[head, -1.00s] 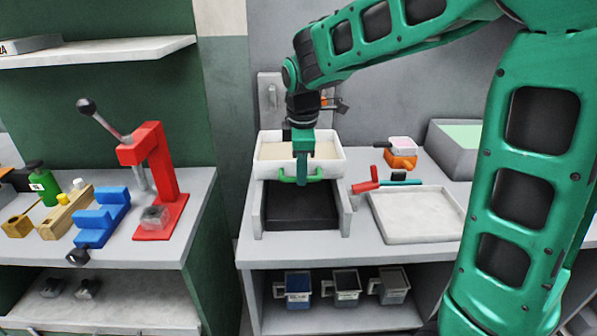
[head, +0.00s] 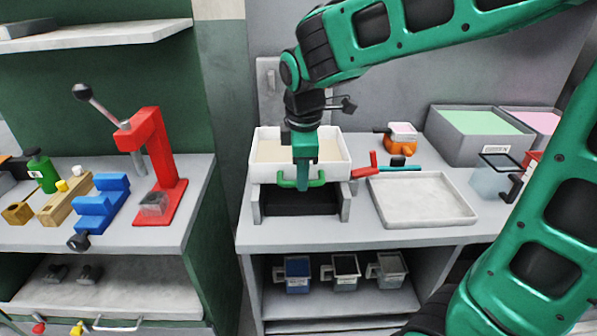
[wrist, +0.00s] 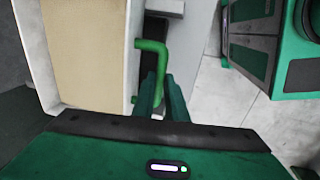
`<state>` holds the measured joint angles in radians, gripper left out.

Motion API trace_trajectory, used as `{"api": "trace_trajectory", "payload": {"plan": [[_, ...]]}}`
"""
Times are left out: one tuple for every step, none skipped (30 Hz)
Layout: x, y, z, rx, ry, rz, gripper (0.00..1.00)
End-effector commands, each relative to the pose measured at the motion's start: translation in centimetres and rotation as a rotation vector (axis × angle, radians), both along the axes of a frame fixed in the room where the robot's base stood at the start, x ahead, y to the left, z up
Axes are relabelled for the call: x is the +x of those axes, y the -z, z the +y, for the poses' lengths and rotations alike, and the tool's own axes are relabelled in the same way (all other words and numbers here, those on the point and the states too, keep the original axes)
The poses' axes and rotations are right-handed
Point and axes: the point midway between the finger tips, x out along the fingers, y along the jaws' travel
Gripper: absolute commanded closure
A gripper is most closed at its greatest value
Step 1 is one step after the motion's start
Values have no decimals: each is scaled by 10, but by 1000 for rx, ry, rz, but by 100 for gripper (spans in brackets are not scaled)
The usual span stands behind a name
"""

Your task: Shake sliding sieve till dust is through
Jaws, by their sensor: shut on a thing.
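The white sliding sieve (head: 335,165) sits on a grey frame (head: 345,205) on the right bench, with beige material (head: 270,151) spread inside it. A green handle (head: 315,183) is on its front side. My gripper (head: 303,186) points down at the front of the sieve and is shut on this handle. In the wrist view the green handle (wrist: 152,46) runs to my fingers (wrist: 160,90), beside the sieve's white wall (wrist: 115,60). A dark tray (head: 300,205) shows inside the frame under the sieve. I cannot tell how much dust is in it.
An empty white tray (head: 425,222) lies right of the frame. A red-handled tool (head: 366,167) and an orange item (head: 402,142) lie behind it. Grey bins (head: 440,135) stand at the back right. A red press (head: 165,150) stands on the left bench. Several cups (head: 345,275) sit below.

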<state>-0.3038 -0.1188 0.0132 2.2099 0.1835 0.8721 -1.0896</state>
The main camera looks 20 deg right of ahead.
Motion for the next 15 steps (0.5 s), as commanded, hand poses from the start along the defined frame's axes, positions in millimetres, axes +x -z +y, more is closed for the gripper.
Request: {"api": "trace_trajectory", "payload": {"plan": [[2,-2,0,1,0,-6,100],[2,-2,0,1,0,-6,100],[2,-2,0,1,0,-6,100],[2,-2,0,1,0,-6,81],[2,-2,0,1,0,-6,74],[2,-2,0,2,0,-5,69],[2,-2,0,1,1,-4,69],[1,-2,0,1,1,-4,69],[1,-1,0,1,0,-3,69],[1,-1,0,1,0,-3,69],[1,-1,0,1,0,-3,69],[1,-1,0,1,0,-3,69],[1,-1,0,0,0,-2,69],[1,-1,0,0,0,-2,69],[1,-2,0,0,0,-3,69]]}}
